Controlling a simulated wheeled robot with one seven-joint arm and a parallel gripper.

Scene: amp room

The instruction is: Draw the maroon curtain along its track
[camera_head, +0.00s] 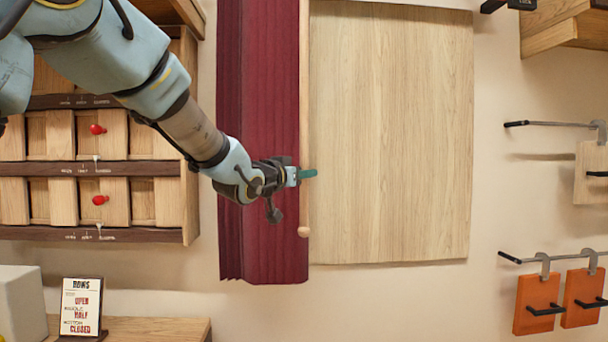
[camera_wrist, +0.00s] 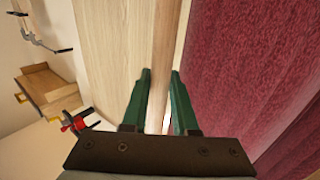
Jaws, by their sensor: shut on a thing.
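The maroon curtain (camera_head: 257,75) hangs in folds at the left part of a pale wooden panel (camera_head: 390,130). A thin wooden rod (camera_head: 304,90) with a rounded end hangs along the curtain's right edge. My gripper (camera_head: 308,174) reaches across the front of the curtain and is shut on the rod above its lower end. In the wrist view the green fingers (camera_wrist: 159,100) stand on both sides of the rod (camera_wrist: 165,60), with the curtain (camera_wrist: 240,70) to the right and the panel (camera_wrist: 110,45) to the left. The track is out of view.
A wooden cabinet (camera_head: 188,150) with red knobs stands left of the curtain. Below it are a shelf (camera_head: 160,328) and a small sign (camera_head: 81,307). Wall rods with orange plates (camera_head: 535,303) are at the right. The panel's front looks clear.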

